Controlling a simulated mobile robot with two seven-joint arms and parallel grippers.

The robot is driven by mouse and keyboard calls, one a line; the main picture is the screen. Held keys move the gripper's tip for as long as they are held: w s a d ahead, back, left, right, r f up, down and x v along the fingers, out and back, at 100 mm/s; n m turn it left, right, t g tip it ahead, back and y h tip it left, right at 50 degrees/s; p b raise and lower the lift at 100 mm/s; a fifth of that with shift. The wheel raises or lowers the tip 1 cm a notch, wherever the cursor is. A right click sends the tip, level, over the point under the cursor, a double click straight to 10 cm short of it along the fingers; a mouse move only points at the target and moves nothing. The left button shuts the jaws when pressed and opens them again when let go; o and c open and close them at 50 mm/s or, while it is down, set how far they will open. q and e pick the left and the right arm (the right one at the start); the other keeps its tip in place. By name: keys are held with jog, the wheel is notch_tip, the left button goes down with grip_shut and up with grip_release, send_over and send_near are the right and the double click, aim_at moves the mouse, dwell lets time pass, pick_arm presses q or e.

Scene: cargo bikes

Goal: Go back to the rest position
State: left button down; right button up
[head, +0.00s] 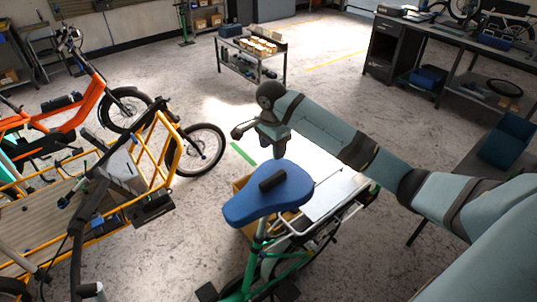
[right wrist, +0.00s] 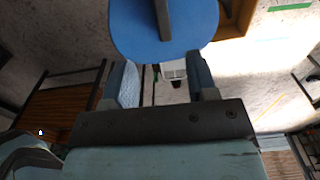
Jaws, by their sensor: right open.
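My right arm comes in from the right, and its gripper (head: 279,150) hangs just behind a blue bike saddle (head: 245,206) in the head view. In the right wrist view the jaws (right wrist: 163,88) are apart with nothing held between them. A short black cylinder, like a handlebar grip (head: 272,180), lies on top of the saddle. The wrist view shows the rounded blue saddle (right wrist: 190,25) at the top, with the dark bar (right wrist: 163,15) across it, beyond the fingertips. My left gripper is not in view.
The saddle belongs to a green-framed bike (head: 262,258) with a pale flat deck (head: 335,190). An orange cargo bike (head: 85,92) and a yellow-railed cargo box (head: 165,165) stand at left. A workbench (head: 440,50) is at back right, a trolley (head: 245,65) at back centre.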

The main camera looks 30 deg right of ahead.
jog(key=s+a+f+n+t+y, duration=0.1)
jog(key=s+a+f+n, duration=0.9)
jog(key=s, duration=0.4)
jog(key=s+r+n+t, duration=0.25)
jog(key=s+n, duration=0.65)
jog(key=s, duration=1.1)
jog(key=w+a+f+t+y, duration=0.1)
jog(key=w+a+f+t, duration=0.2)
jog(key=f, duration=0.4)
jog(key=w+a+f+n+t+y, duration=0.1)
jog(key=w+a+f+t, duration=0.2)
jog(key=f, duration=0.5)
jog(key=shift+w+t, duration=0.35)
jog(key=shift+t, duration=0.4)
